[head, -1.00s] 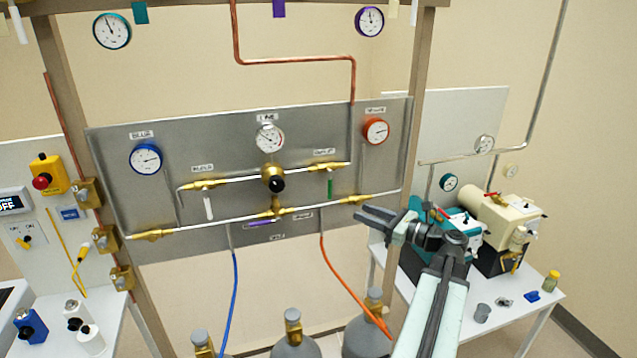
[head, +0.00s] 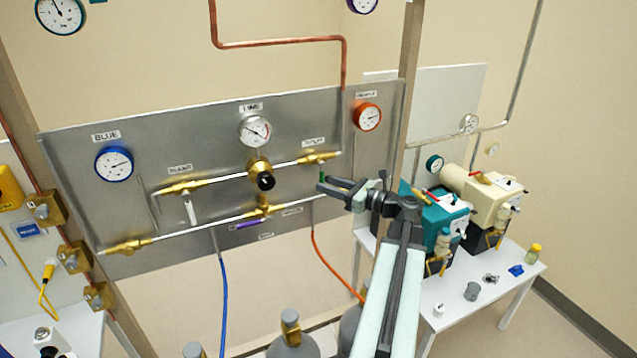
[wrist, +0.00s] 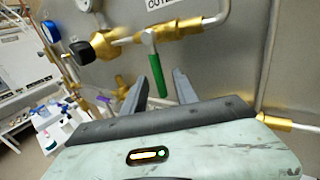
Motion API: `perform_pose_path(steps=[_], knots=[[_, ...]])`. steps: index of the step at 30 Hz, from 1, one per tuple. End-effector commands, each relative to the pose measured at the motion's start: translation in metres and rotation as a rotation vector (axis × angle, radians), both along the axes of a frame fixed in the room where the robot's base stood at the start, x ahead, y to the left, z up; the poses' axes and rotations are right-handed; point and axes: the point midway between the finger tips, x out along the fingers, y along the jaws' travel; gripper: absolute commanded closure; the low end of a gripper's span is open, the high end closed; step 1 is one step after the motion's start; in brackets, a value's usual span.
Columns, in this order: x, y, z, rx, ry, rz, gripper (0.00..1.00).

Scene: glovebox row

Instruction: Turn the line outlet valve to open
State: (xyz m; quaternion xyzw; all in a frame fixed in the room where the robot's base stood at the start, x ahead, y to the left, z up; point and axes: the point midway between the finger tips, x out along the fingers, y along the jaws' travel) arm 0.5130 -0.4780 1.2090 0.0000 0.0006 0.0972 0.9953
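The line outlet valve (head: 313,158) is a brass body on the upper pipe, under an OUTLET label at the right of the metal panel. Its green-sleeved handle (wrist: 157,75) hangs down from a pale lever, roughly square to the pipe. In the head view, only a bit of green shows, just above the fingertips. My gripper (head: 322,184) is at the handle's lower end. In the wrist view, my gripper (wrist: 162,80) is open, and the handle's lower end shows between the two dark fingers. I cannot tell whether either finger touches it.
The metal panel (head: 90,190) lies close behind the fingers. A black-knobbed regulator (head: 264,180) and a white-handled inlet valve (head: 192,213) are to the left. An orange hose (head: 325,255) hangs below. A bench with teal and cream pumps (head: 480,190) stands at right.

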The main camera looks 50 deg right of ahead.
Motion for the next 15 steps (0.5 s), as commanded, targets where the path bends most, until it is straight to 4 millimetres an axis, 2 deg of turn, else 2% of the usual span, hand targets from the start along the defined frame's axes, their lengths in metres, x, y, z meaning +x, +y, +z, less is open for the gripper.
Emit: perform_pose_path(steps=[3, 6, 14, 15], knots=[[0.019, 0.004, 0.0, 0.0, 0.0, 0.004, 0.65], [0.027, 0.006, 0.0, 0.0, 0.0, 0.003, 0.65], [0.029, 0.008, 0.0, 0.0, 0.0, 0.003, 0.65], [0.029, 0.008, 0.0, 0.0, 0.0, 0.003, 0.73]])
